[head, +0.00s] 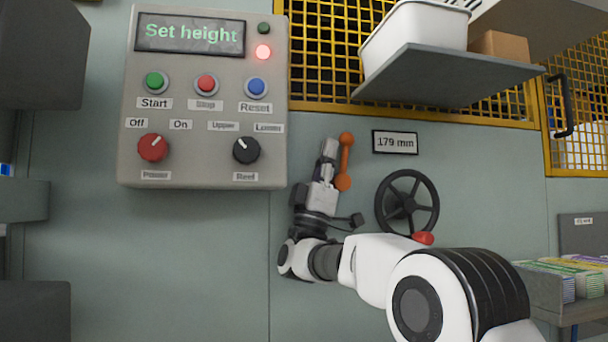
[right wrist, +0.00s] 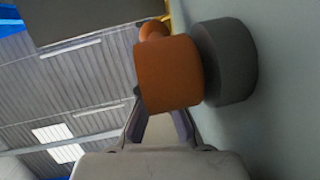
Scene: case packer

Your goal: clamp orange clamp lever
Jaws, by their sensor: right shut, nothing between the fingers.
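The orange clamp lever (head: 345,160) is on the grey-green panel, its arm close to upright, with a round knob at the top and a thicker hub at the bottom. My right gripper (head: 329,148) is shut and empty, just left of the lever in the head view. In the right wrist view the orange lever hub (right wrist: 168,74) fills the middle, joined to a grey round base (right wrist: 228,62) on the panel. The right fingers (right wrist: 160,128) show partly below and behind the hub; I cannot tell whether they touch it. My left gripper is out of view.
The control box (head: 205,100) with buttons and knobs is to the left. A black handwheel (head: 407,204) with a red handle (head: 422,238) and a "179 mm" display (head: 395,142) are to the right. A grey shelf (head: 450,75) juts out above.

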